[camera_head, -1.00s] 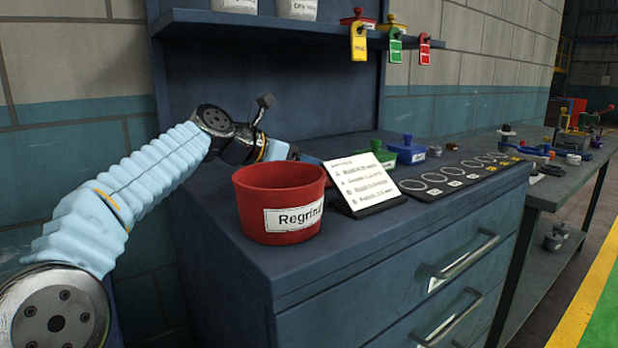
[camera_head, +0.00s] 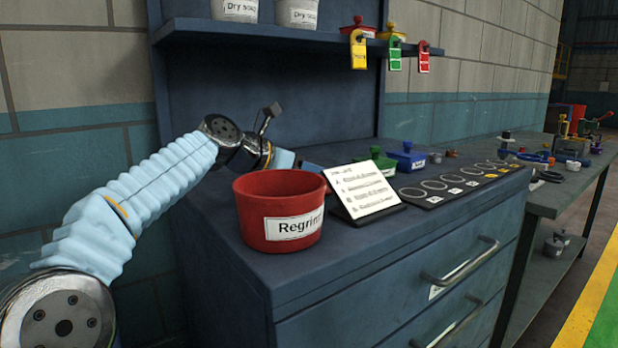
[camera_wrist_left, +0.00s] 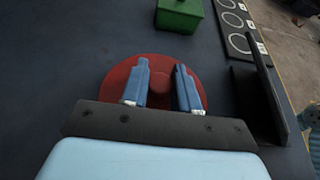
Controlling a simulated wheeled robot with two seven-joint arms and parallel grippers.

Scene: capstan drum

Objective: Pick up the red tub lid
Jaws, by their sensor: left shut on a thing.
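The red tub lid (camera_wrist_left: 116,84) shows in the left wrist view as a round red disc with a raised knob in its middle. The two blue fingers of my left gripper (camera_wrist_left: 162,82) stand on either side of the knob, shut on it. I cannot tell whether the lid is clear of the bench top. In the head view my left gripper (camera_head: 308,166) is mostly behind the red tub (camera_head: 262,215) labelled "Regrind", and the lid is hidden there. My right gripper is not in view.
A sign card (camera_head: 362,188) stands right of the tub. A green lidded box (camera_head: 377,163), a blue one (camera_head: 407,157) and a dark board of rings (camera_head: 450,183) lie beyond. A shelf (camera_head: 260,32) with white tubs and tagged items is above.

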